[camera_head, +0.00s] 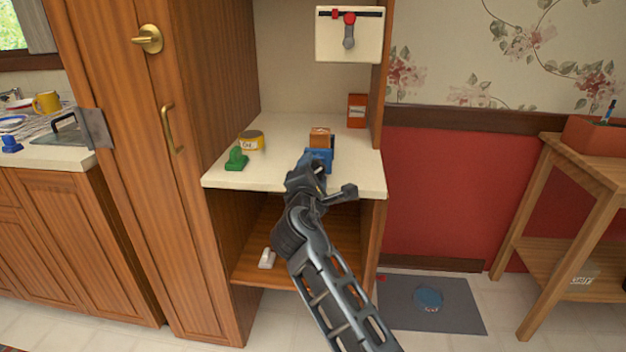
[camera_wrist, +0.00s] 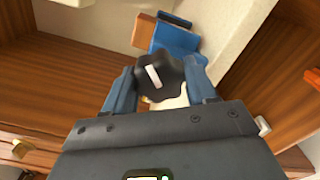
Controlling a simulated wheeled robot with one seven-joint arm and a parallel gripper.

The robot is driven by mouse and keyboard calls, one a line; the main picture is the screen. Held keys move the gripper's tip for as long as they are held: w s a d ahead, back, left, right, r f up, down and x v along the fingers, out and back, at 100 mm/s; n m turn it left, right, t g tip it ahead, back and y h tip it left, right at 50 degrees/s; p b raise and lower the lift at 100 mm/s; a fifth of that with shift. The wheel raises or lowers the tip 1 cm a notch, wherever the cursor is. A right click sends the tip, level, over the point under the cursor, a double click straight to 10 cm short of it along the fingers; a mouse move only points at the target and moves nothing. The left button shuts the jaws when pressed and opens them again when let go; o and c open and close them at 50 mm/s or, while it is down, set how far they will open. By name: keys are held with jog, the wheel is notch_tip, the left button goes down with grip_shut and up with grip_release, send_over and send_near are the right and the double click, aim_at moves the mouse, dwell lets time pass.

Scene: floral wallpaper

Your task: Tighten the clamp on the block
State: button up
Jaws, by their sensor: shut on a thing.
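The blue clamp (camera_head: 319,158) stands near the front right of the cream counter, with the wooden block (camera_head: 320,138) in it. In the wrist view the blue clamp (camera_wrist: 176,38) and part of the block (camera_wrist: 144,32) show at the top. The clamp's dark lobed knob (camera_wrist: 158,78), with a white mark across its face, sits between my fingers. My gripper (camera_wrist: 160,90) is shut on the knob, one blue finger on each side. In the head view my gripper (camera_head: 308,175) and arm hide the knob.
On the counter (camera_head: 285,177) stand a green object (camera_head: 237,159), a yellow tin (camera_head: 251,140) and an orange-red box (camera_head: 357,110). A panel with a red-marked lever (camera_head: 348,35) hangs above. A cabinet side rises at left. A lower shelf (camera_head: 255,272) lies below the counter.

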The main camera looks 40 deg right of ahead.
jog(key=m+b, duration=0.3)
jog(key=m, duration=0.2)
jog(key=shift+f+m+b, duration=0.2)
jog(key=shift+m+b, duration=0.1)
jog(key=shift+b, duration=0.05)
jog(key=m+b, duration=0.4)
jog(key=m, duration=0.1)
jog(key=shift+r, duration=0.1)
jog(key=m+b, duration=0.4)
jog(key=m, duration=0.1)
jog(key=shift+m+b, duration=0.35)
jog(key=shift+m, duration=0.05)
jog(key=m+b, duration=0.1)
jog(key=m, duration=0.1)
jog(key=m+b, duration=0.1)
jog(key=b, duration=0.1)
jog(key=shift+r+m, duration=0.2)
jog(key=shift+m, duration=0.2)
jog(key=shift+r+m+b, duration=0.15)
jog(key=shift+m+b, duration=0.4)
jog(key=shift+m, duration=0.25)
jog(key=o, duration=1)
jog(key=shift+s, duration=0.1)
